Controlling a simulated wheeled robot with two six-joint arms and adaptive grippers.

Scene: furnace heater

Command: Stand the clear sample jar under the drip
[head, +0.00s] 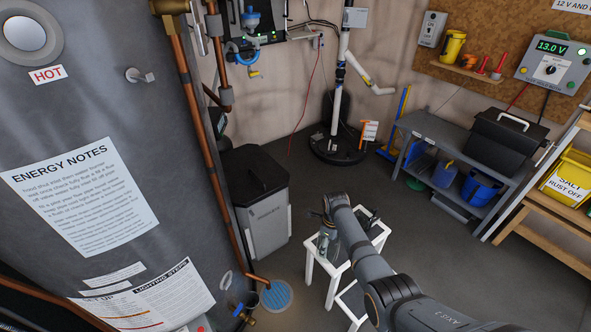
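My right arm comes in from the lower right, and its wrist hangs over a small white stool (381,238). My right gripper (326,236) is at the stool's left side, small and partly hidden by the wrist, so I cannot tell how its fingers stand. A small pale, greenish, see-through thing, perhaps the sample jar (323,244), shows right at the gripper. I cannot tell whether it is held or stands on the stool. A copper pipe end (263,281) sticks out from the grey tank above a round blue floor drain (276,295). No drip is visible. My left gripper is out of view.
The large grey tank (90,110) fills the left, with a brass valve (243,311) low down. A grey bin (262,205) stands behind the drain. A shelf bench (430,128) and a wooden rack (560,222) stand at right. The floor between is mostly clear.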

